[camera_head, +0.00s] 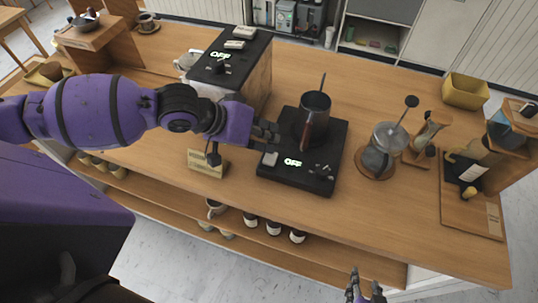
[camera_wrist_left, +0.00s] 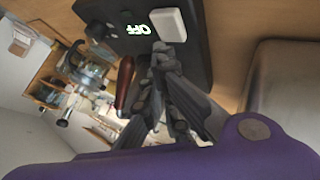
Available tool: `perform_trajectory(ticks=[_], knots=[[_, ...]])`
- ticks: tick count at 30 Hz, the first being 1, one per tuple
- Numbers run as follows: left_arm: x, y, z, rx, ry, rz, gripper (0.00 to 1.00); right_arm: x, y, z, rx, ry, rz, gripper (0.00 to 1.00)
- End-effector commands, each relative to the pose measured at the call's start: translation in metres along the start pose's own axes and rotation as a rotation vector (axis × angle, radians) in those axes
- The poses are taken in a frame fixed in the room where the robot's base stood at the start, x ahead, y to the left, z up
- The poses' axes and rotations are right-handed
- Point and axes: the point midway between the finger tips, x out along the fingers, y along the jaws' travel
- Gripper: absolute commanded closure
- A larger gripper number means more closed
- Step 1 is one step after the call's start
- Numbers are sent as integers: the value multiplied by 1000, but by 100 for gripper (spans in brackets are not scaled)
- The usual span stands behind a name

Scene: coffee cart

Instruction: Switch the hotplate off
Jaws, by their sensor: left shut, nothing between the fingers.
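The black hotplate (camera_head: 286,178) lies on the wooden counter with a green OFF display (camera_head: 293,162) on its front panel. A white rocker switch (camera_head: 270,159) is left of the display, and a dark knob is to its right. A dark pot (camera_head: 313,118) with a brown handle stands on the plate. My left gripper (camera_head: 272,133) is shut and empty at the plate's left side, close to the switch. In the left wrist view the left fingertips (camera_wrist_left: 160,55) are just beside the white switch (camera_wrist_left: 168,25); touching cannot be told. My right gripper (camera_head: 366,288) is at the bottom edge, away from the hotplate.
A second black unit (camera_head: 232,62) with its own OFF display stands behind my left arm. A small sign (camera_head: 207,163) stands left of the hotplate. The counter front right is clear.

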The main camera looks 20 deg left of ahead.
Motion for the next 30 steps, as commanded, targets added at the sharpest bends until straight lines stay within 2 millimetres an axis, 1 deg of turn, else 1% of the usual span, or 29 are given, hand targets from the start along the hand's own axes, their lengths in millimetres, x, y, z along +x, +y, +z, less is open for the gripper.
perform_trajectory(ticks=[9, 11, 24, 30], knots=[[-1, 1, 0, -1, -1, 0, 100, 0, -2, -3, 7, 5, 0, 60], [-3, 2, -2, 0, 1, 0, 100, 0, -2, -7, 9, 12, 0, 60], [-32, 23, -24, 5, 6, 1, 100, -3, -3, -56, 14, 95, 1, 60], [-40, 29, -29, 0, -1, 0, 100, -2, -3, -55, 11, 93, 0, 60]])
